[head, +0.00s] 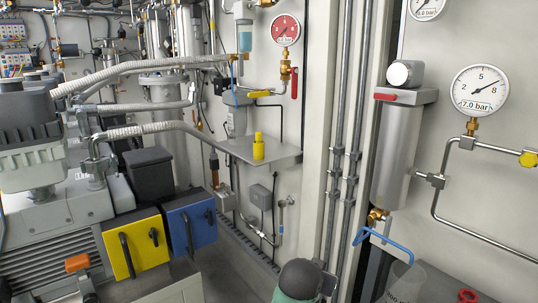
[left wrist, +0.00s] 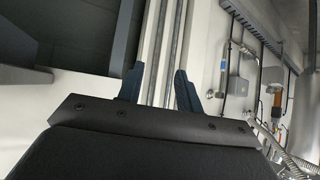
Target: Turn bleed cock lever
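A blue bent lever (head: 385,243) sits below a brass valve (head: 377,215) under the grey cylinder (head: 396,150) on the right panel; I take it as the bleed cock lever, though no label shows. My left gripper (left wrist: 158,84) shows in the left wrist view with its two dark fingers apart and nothing between them. Behind the fingers are vertical pipes and pale wall. The blue lever cannot be made out in that view. No gripper fingers can be made out in the head view, and my right gripper is not seen.
A clear vessel (head: 406,279) stands below the blue lever. A metal shelf (head: 280,160) juts out, holding a yellow object (head: 258,148).

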